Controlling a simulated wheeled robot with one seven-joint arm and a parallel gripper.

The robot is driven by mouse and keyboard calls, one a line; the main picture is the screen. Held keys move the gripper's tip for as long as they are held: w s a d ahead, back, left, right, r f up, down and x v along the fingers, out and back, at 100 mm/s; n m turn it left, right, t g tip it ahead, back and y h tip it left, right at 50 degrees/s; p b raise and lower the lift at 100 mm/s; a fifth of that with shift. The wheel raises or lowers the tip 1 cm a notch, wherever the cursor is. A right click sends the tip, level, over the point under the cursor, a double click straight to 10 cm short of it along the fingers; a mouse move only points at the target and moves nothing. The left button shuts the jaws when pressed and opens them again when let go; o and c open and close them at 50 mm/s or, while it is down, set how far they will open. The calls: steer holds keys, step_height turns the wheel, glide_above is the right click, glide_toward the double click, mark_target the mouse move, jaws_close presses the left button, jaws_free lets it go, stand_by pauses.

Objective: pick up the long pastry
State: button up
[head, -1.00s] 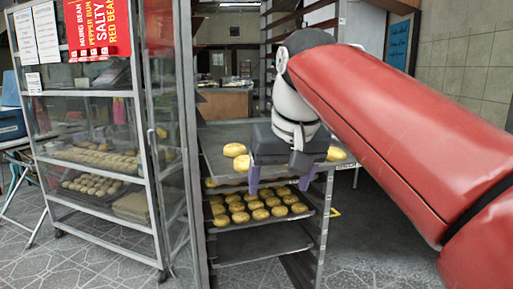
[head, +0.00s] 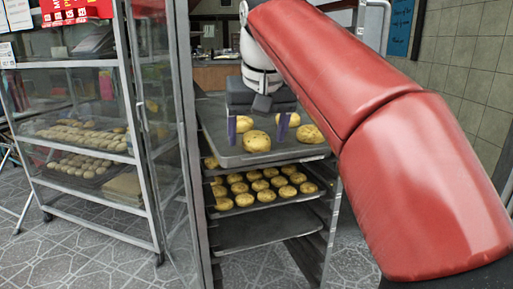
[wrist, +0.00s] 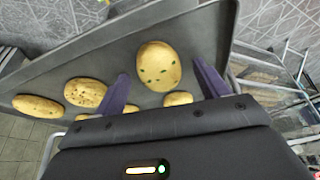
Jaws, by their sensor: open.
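Several round to oval golden pastries lie on the top tray (head: 215,148) of a rack. In the head view one pastry (head: 257,141) is near the front edge, one (head: 309,134) is at the right, and others lie behind. My gripper (head: 257,136) is over this tray, its purple fingers apart and pointing down. In the wrist view an oval pastry with green flecks (wrist: 158,66) appears between the open fingers (wrist: 161,75), with nothing gripped. Other pastries (wrist: 85,92) (wrist: 38,106) lie to its left. I cannot tell for certain which is the long pastry.
A lower tray (head: 262,198) full of pastries and an empty tray (head: 265,230) sit below in the rack. A glass-sided cabinet (head: 90,130) with pastries stands close at the left. My red arm covers the rack's right side in the head view.

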steer(key=shift+f, duration=0.25)
steer(key=shift+w, duration=0.1)
steer(key=c, duration=1)
steer(key=shift+c, duration=0.2)
